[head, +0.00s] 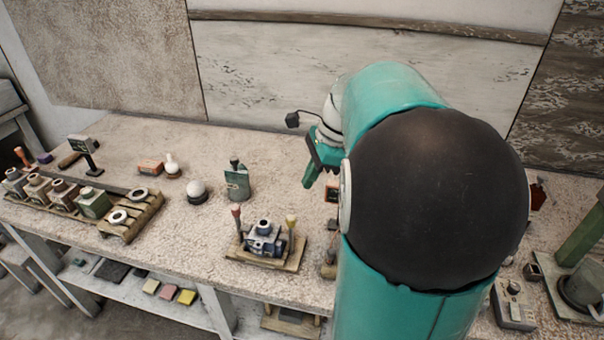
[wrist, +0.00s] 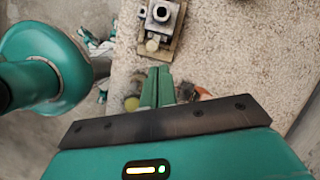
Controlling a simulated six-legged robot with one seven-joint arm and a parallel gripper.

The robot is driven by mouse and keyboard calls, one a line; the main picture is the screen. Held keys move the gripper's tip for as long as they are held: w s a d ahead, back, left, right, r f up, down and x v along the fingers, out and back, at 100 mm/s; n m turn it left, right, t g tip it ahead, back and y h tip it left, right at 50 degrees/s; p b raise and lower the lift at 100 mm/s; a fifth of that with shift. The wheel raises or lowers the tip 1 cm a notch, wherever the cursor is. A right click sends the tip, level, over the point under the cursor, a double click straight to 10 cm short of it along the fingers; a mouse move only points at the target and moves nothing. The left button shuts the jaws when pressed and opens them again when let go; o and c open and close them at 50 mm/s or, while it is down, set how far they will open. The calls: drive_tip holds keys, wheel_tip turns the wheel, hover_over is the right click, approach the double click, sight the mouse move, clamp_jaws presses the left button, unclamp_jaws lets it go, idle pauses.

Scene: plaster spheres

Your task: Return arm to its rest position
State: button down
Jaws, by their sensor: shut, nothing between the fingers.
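My arm, teal with a large dark joint cover, fills the right half of the head view and hides part of the bench. My gripper (head: 309,181) hangs above the bench with its teal fingers pointing down. In the wrist view the fingers (wrist: 157,88) are together with nothing between them. A small blue-grey device on a wooden base (wrist: 160,18) shows beyond the fingertips, apart from them.
A grey box (head: 513,305) stands right of my arm. A wall closes the back.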

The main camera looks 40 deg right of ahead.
drive_tip(key=s+a+n+t+h, duration=0.1)
drive_tip(key=s+a+n, duration=0.4)
drive_tip(key=a+n, duration=0.6)
drive_tip(key=s+a+n+t+h, duration=0.2)
drive_tip(key=s+a+n, duration=0.4)
drive_tip(key=a+n, duration=0.5)
drive_tip(key=shift+a+r+n, duration=0.2)
drive_tip(key=shift+r+n, duration=0.2)
drive_tip(key=shift+n, duration=0.1)
